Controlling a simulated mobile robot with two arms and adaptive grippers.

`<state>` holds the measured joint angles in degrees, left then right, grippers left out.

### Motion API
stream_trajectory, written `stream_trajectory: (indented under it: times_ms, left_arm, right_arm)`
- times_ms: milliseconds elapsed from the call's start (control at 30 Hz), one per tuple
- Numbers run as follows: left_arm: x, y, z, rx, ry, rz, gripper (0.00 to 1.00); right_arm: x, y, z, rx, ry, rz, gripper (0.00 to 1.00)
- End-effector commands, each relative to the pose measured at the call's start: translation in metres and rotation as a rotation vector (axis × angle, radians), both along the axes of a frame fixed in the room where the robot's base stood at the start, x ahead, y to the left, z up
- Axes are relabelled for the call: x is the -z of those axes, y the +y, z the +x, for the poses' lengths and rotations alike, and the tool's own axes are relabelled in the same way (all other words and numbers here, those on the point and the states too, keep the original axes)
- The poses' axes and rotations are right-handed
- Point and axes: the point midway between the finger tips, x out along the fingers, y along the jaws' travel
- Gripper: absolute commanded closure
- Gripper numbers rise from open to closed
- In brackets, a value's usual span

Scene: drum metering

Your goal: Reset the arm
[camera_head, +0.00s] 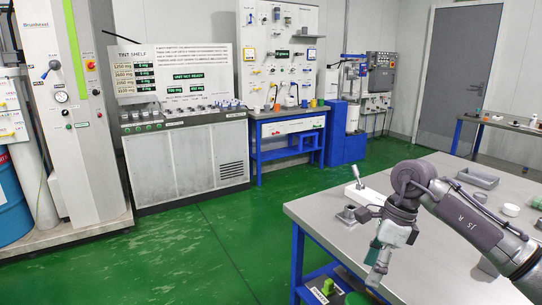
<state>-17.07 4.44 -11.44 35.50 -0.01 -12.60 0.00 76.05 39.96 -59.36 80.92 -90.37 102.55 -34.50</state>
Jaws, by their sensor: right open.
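My right arm (462,215) comes in from the right edge above the grey table. Its wrist bends down at the table's front left part. My right gripper (376,278) points downward with its jaws apart and nothing visible between them. My left gripper is not in view.
The grey-topped table (318,209) with blue legs fills the lower right. A grey tray (477,178) and small white parts (511,210) lie on it. A green item (328,287) sits below its edge. Tint shelf (180,80) stands behind; green floor (215,245) is clear.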

Motion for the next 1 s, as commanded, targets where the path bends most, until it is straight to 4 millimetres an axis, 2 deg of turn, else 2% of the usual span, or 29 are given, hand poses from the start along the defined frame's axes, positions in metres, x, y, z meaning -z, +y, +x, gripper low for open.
stream_trajectory:
  times_ms: [100,267,367,433,500,567,633,733,800,867,900,967,1000]
  left_arm:
    - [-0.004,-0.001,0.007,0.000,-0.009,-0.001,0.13]
    - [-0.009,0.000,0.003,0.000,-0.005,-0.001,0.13]
    - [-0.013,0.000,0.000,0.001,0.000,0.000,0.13]
    - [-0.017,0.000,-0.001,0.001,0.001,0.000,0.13]
    - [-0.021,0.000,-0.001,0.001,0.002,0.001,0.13]
    - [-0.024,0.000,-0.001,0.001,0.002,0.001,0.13]
    - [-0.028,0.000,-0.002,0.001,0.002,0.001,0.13]
    - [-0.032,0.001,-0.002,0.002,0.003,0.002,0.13]
    - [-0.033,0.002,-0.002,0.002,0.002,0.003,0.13]
    - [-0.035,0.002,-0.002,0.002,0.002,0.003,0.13]
    - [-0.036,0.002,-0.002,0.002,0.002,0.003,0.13]
    - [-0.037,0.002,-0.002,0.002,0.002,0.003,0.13]
    - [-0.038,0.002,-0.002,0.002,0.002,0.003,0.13]
  right_arm:
    - [0.019,0.030,0.002,0.043,0.052,0.147,0.37]
    - [0.046,0.081,0.006,0.174,0.162,0.427,0.37]
    - [0.064,0.115,0.012,0.330,0.271,0.654,0.37]
    - [0.081,0.136,0.022,0.505,0.380,0.842,0.37]
    - [0.106,0.146,0.036,0.749,0.513,1.038,0.37]
    - [0.137,0.142,0.048,0.996,0.630,1.183,0.37]
    - [0.187,0.125,0.055,1.314,0.760,1.313,0.37]
    - [0.255,0.095,0.048,1.691,0.883,1.405,0.37]
    - [0.303,0.075,0.032,1.927,0.948,1.428,0.37]
    - [0.342,0.059,0.013,2.117,0.992,1.429,0.37]
    - [0.367,0.049,-0.002,2.239,1.012,1.423,0.37]
    - [0.403,0.035,-0.028,2.417,1.040,1.401,0.37]
    - [0.426,0.027,-0.048,2.532,1.053,1.381,0.37]
